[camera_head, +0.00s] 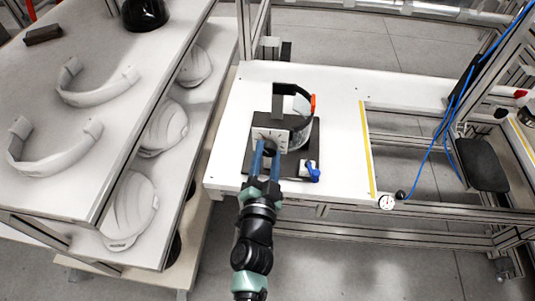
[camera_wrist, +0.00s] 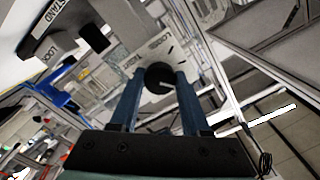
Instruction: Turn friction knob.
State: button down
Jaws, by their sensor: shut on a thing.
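The friction knob (camera_wrist: 159,77) is a round black knob with a light pointer line, on a pale plate (camera_wrist: 188,50) with printed marks. In the wrist view it sits between the blue fingertips of my gripper (camera_wrist: 160,82), which is shut on it. In the head view my gripper (camera_head: 266,148) reaches the front of the marked plate (camera_head: 270,133), and its fingers mostly hide the knob. The plate belongs to a dark fixture (camera_head: 292,97) on the white table (camera_head: 336,138).
A blue knob (camera_head: 313,174) stands at the fixture's right front, and a red-orange part (camera_head: 313,103) is behind it. A shelf (camera_head: 150,95) with white helmet shells (camera_head: 130,210) is to the left. The white tabletop right of the fixture is clear up to a yellow strip (camera_head: 367,150).

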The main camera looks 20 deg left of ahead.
jog(key=shift+c, duration=1.8)
grip_release()
jog(key=b+v, duration=0.2)
jog(key=v, duration=1.1)
jog(key=shift+b, duration=0.4)
